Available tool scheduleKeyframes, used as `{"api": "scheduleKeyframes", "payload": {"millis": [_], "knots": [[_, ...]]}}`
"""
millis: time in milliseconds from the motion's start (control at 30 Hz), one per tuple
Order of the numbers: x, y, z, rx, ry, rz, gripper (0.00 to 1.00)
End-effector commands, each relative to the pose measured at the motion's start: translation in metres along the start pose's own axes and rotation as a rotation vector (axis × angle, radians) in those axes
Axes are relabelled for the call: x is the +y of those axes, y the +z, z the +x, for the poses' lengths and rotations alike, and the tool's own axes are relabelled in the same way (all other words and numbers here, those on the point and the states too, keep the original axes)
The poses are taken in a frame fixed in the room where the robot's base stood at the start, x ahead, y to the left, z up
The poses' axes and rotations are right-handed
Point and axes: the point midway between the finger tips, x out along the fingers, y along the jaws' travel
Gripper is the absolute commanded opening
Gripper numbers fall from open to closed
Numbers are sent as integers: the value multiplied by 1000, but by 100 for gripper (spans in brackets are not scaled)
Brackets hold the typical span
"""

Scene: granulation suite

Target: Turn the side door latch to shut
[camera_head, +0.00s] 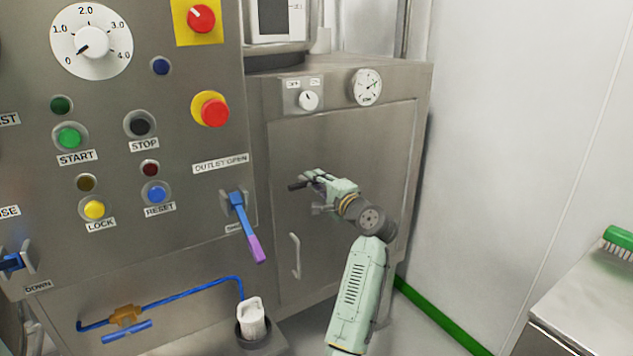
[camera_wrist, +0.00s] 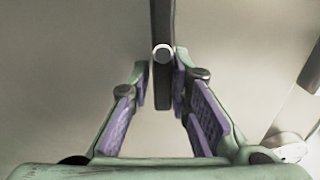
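The side door (camera_head: 300,140) is a grey steel panel on the cabinet, and it looks closed. The latch (camera_head: 296,186) shows as a short dark bar, lying about level, that sticks out left of my gripper (camera_head: 318,178). In the wrist view the dark latch bar (camera_wrist: 163,25) runs down from the top edge, with a round pale pin on it. My gripper (camera_wrist: 164,75) has a purple-padded finger on each side of the bar, with the tips close against it. It looks shut on the bar. Part of the latch is hidden behind the fingers.
A pale pull handle (camera_head: 295,256) is on the door below the latch. A blue lever with a purple end (camera_head: 247,228) sticks out from the control panel at left. A gauge (camera_head: 366,87) and a knob (camera_head: 308,99) sit above the door. A steel table (camera_head: 585,310) stands at lower right.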

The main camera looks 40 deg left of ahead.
Motion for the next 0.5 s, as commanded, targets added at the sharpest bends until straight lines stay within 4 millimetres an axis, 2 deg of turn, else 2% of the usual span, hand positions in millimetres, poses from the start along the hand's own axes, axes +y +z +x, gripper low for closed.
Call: {"api": "scheduleKeyframes", "payload": {"millis": [200,500], "knots": [[-1,0,0,0,-2,-1,33],[-2,0,-2,0,-3,-1,33]]}}
